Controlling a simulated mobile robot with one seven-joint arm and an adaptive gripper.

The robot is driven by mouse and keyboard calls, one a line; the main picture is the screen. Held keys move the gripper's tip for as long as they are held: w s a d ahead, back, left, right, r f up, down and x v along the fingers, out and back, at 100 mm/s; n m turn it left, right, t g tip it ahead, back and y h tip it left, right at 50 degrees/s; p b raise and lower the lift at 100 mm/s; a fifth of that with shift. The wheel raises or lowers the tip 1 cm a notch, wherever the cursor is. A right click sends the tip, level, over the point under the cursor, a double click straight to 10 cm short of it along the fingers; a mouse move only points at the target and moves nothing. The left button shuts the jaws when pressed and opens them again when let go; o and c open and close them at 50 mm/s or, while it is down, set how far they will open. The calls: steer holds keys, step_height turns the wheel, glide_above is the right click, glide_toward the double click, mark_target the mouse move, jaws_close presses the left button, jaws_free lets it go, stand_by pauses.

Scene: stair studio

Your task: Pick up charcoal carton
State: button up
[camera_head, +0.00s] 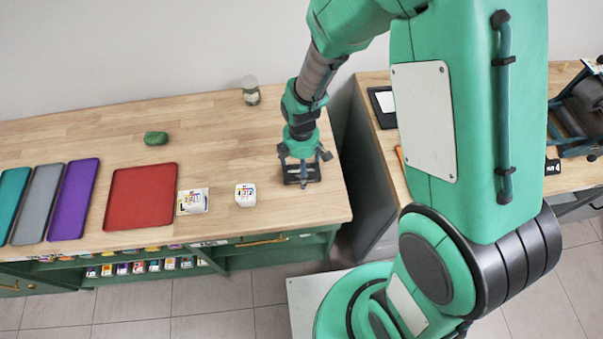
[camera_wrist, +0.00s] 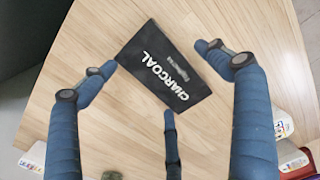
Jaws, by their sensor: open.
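The charcoal carton (camera_wrist: 160,66) is a black box with white "CHARCOAL" lettering, lying at an angle on the wooden worktop in the wrist view. In the head view the carton (camera_head: 311,174) shows as a dark shape under my gripper, near the worktop's right end. My gripper (camera_head: 304,165) points down over it. In the wrist view the blue fingers of my gripper (camera_wrist: 168,88) are spread apart, two at the sides and one below, with the carton between and beyond them. Whether any finger touches the carton is not clear.
A white labelled carton (camera_head: 245,195) and another white pack (camera_head: 193,201) stand left of my gripper. A red tray (camera_head: 141,196), a purple tray (camera_head: 74,199), a green object (camera_head: 156,138) and a jar (camera_head: 250,90) are also on the worktop (camera_head: 222,150). Its right edge is close.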

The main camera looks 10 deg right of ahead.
stand_by(0.3)
steer(key=c, duration=1.3)
steer(key=shift+r, duration=0.15)
steer(key=shift+r, duration=0.55)
steer(key=shift+s+d+r+p, duration=0.1)
steer(key=shift+s+r+p, duration=0.25)
steer(key=shift+r, duration=0.3)
steer(key=shift+s+d+r+p, duration=0.1)
steer(key=shift+s+r+p, duration=0.1)
steer(key=shift+r+p, duration=0.3)
steer(key=s+d, duration=0.1)
steer(key=s, duration=0.3)
steer(key=s+d+r+p, duration=0.1)
steer(key=s, duration=0.4)
steer(key=s+d, duration=0.1)
steer(key=s, duration=0.4)
steer(key=shift+s+d+r+p, duration=0.2)
steer(key=shift+d+p, duration=0.15)
steer(key=shift+p, duration=0.05)
